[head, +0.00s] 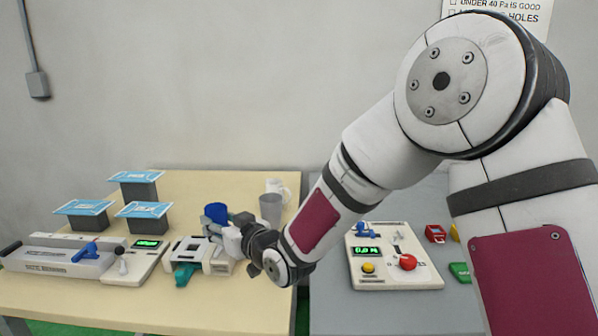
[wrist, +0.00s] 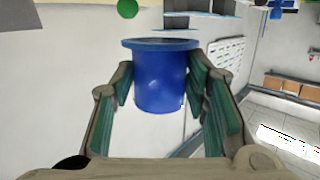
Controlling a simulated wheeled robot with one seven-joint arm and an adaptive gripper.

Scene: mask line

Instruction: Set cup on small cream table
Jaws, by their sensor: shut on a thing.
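A blue cup (head: 216,212) is held by my gripper (head: 226,230) over the cream table (head: 215,318) at the left. In the wrist view the cup (wrist: 160,88) sits between the green-padded fingers of my gripper (wrist: 160,75), with its wide rim toward the top of the picture. The head view shows the cup in front of the table's rear half, beside a white device. My fingers partly hide its lower part in that view, and I cannot tell its exact height above the table.
A grey cup (head: 271,209) and a white mug (head: 278,188) stand near the table's back right. Blue-topped blocks (head: 138,186), a long grey device (head: 55,258), a display unit (head: 142,260) and a white device (head: 192,250) crowd the left. A grey table (head: 350,310) holds a control panel (head: 395,262).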

